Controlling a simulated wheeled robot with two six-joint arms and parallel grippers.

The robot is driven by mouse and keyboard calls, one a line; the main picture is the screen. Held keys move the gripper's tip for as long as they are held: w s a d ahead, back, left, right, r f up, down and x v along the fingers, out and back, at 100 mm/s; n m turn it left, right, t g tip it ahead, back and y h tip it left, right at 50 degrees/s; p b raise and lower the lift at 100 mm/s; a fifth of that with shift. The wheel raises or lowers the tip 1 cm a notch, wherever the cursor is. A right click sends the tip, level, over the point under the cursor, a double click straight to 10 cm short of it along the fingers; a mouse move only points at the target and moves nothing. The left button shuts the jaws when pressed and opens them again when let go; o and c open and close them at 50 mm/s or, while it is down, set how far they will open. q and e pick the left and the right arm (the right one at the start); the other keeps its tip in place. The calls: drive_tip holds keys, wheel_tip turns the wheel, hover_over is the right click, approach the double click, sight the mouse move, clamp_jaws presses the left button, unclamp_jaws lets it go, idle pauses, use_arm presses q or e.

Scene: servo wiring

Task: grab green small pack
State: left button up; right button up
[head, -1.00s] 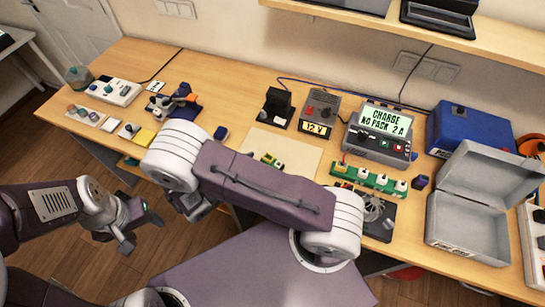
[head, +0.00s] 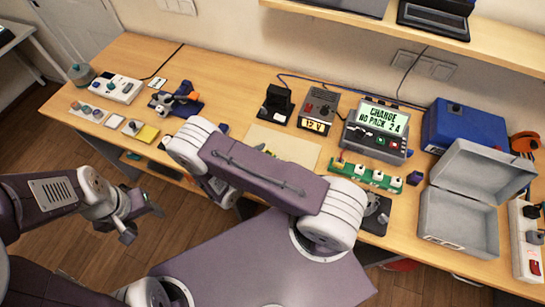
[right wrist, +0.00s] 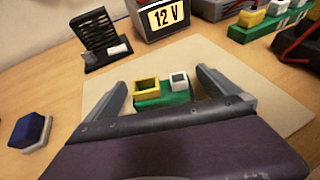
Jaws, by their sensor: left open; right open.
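The green small pack (right wrist: 166,97) has a yellow block and a white block on top and lies on a beige mat (right wrist: 262,118). In the head view only a bit of the pack (head: 265,150) shows above my right arm. My right gripper (right wrist: 169,85) is open in the right wrist view, with one finger on each side of the pack. Its body hides the near edge of the pack, and I cannot tell if the fingers touch it. In the head view my forearm hides this gripper. My left gripper (head: 141,220) is open and empty, in front of the table.
Behind the mat stand a black holder (head: 277,104) and a 12 V box (head: 318,109). To the right are a charger (head: 376,129), a long green strip (head: 367,175) with white blocks and an open grey case (head: 460,218). A blue block (right wrist: 30,131) lies left.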

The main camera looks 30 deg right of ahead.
drive_tip(key=shift+s+a, duration=0.1)
drive_tip(key=c, duration=1.5)
drive_tip(key=shift+r, duration=0.55)
drive_tip(key=shift+c, duration=0.2)
wheel_tip(320, 180, up, 3)
drive_tip(key=shift+f+b, duration=0.1)
drive_tip(key=shift+b, duration=0.35)
drive_tip(key=s+d+r+p, duration=0.4)
drive_tip(key=s+d+r, duration=0.3)
drive_tip(key=s+d, duration=0.1)
drive_tip(key=shift+d+p, duration=0.35)
drive_tip(key=shift+p, duration=0.05)
